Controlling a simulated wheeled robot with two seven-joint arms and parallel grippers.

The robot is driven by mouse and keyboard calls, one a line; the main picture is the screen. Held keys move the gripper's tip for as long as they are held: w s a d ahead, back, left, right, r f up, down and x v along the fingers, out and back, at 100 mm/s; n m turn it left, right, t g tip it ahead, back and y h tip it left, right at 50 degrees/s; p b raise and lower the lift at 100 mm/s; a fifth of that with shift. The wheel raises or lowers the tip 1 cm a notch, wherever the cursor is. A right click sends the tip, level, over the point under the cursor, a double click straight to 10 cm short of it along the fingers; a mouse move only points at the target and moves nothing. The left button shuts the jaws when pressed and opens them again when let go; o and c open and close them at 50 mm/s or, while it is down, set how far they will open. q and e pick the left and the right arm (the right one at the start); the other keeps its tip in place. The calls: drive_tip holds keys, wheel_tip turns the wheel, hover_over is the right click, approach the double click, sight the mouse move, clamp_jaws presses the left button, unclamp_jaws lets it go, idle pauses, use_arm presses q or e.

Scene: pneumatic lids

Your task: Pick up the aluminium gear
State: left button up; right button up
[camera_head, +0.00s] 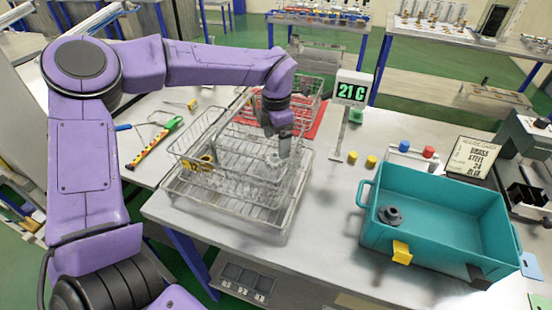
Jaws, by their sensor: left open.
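A pale silvery toothed piece, which looks like the aluminium gear (272,159), is in the wire basket (185,150) on the metal table. My left gripper (282,156) points down into the basket's right part, right beside that gear. It is open; the fingertips are small and partly hidden, so I cannot tell whether they touch the gear. My right gripper is not in view.
A brass-coloured piece (206,162) lies in the basket's left part. A teal bin (450,219) at the right holds a dark gear-like part (389,215). A temperature display (352,90) stands on a post behind.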

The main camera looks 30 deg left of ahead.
sight(275, 155)
use_arm(q)
drive_tip(key=f, duration=0.2)
drive_tip(key=f+p, duration=0.1)
drive_tip(key=f, duration=0.1)
drive_tip(key=shift+s+f+p, duration=0.1)
drive_tip(key=shift+s+p, duration=0.2)
drive_tip(key=shift+s, duration=0.1)
drive_tip(key=shift+w+f, duration=0.1)
drive_tip(key=shift+f, duration=0.4)
drive_tip(key=c, duration=1.2)
drive_tip(key=shift+r, duration=0.1)
